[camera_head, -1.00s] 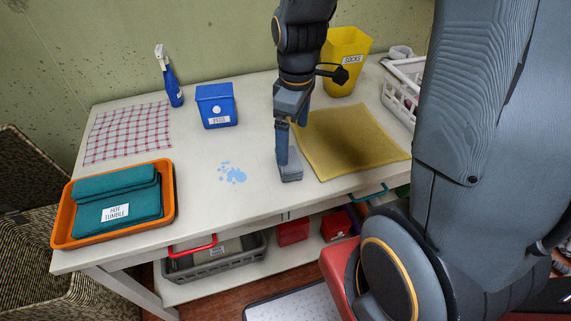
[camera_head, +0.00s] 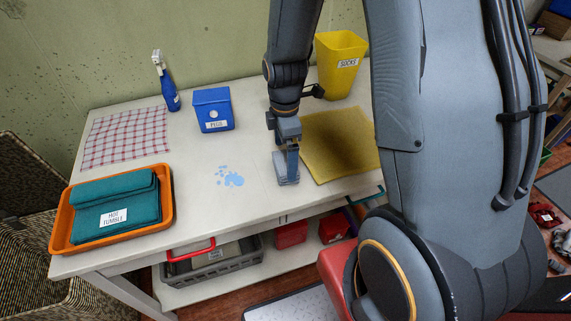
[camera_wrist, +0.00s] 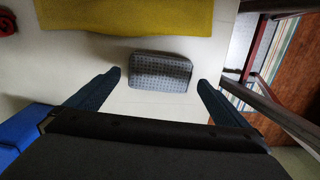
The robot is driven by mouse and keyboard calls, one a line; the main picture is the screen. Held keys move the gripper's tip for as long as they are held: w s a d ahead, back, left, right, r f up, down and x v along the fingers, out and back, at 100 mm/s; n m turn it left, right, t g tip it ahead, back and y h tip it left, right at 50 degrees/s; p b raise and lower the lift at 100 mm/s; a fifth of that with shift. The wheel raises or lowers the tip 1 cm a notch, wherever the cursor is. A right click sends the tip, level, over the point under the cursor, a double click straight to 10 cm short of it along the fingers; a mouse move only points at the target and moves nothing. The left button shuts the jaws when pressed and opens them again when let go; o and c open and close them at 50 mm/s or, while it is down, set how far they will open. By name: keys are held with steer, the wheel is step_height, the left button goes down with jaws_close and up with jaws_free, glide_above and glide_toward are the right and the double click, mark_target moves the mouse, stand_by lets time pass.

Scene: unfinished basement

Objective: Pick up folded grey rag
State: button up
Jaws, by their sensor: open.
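The folded grey rag (camera_head: 283,172) lies on the white table, just left of the yellow cloth. In the wrist view the rag (camera_wrist: 160,72) is a small patterned grey block with rounded corners. My gripper (camera_head: 290,163) points down at the rag and partly covers it in the head view. In the wrist view my gripper (camera_wrist: 160,78) is open, with one finger on each side of the rag and a gap to each. Nothing is held. I cannot tell how far the fingertips are above the table.
The yellow cloth (camera_head: 342,144) lies right of the rag. A yellow socks bin (camera_head: 339,75), a blue bin (camera_head: 213,110) and a spray bottle (camera_head: 169,88) stand behind. An orange tray (camera_head: 60,228) with teal towels sits left. Blue spots (camera_head: 232,180) mark otherwise bare table.

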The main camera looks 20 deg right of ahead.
mark_target(285, 162)
steer(key=shift+f, duration=1.25)
steer(key=c, duration=0.9)
steer(key=shift+c, duration=0.2)
steer(key=shift+r, duration=0.1)
step_height(285, 162, up, 10)
steer(key=b, duration=0.1)
